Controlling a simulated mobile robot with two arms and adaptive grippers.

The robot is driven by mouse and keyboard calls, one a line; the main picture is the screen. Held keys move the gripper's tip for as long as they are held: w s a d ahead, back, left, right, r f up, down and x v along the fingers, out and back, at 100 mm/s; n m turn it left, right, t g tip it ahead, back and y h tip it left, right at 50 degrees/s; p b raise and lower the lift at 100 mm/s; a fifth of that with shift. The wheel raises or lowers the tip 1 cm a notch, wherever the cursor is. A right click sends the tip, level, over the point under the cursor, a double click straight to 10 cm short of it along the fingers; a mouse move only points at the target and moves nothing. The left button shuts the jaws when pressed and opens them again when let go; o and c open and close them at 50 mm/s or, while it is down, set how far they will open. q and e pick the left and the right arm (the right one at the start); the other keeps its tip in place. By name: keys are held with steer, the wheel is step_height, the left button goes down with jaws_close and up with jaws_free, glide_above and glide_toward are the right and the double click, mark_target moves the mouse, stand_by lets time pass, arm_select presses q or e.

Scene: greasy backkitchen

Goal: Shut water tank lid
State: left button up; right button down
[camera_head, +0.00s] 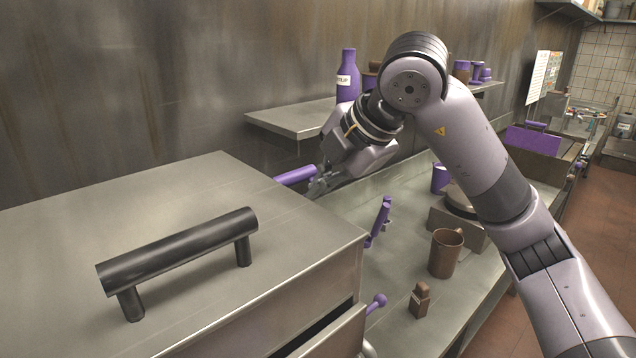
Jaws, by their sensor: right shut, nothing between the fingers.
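A large steel lid (225,195) with a thick black bar handle (180,248) fills the left foreground. I take it to be the water tank lid. A dark gap shows under its front right edge, above a lower steel part (340,335). My right gripper (318,186) is beyond the lid's far right corner, close to a purple bar (295,175); I cannot tell whether they touch. The gripper is shut and empty, its fingertips small and partly hidden by its own body. My left gripper is not in view.
A wall shelf (290,122) holds a purple bottle (347,76) above the counter. A brown mug (445,253), a small brown bottle (420,300) and a purple-handled tool (379,222) are on the steel counter (400,270). A purple knob (376,301) juts out beside the tank.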

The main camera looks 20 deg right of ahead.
steer(key=s+f+b, duration=0.1)
steer(key=s+d+f+b, duration=0.1)
steer(key=b, duration=0.1)
steer(key=shift+s+f, duration=0.15)
steer(key=shift+s, duration=0.1)
steer(key=c, duration=2.3)
jaws_free()
steer(key=o, duration=0.4)
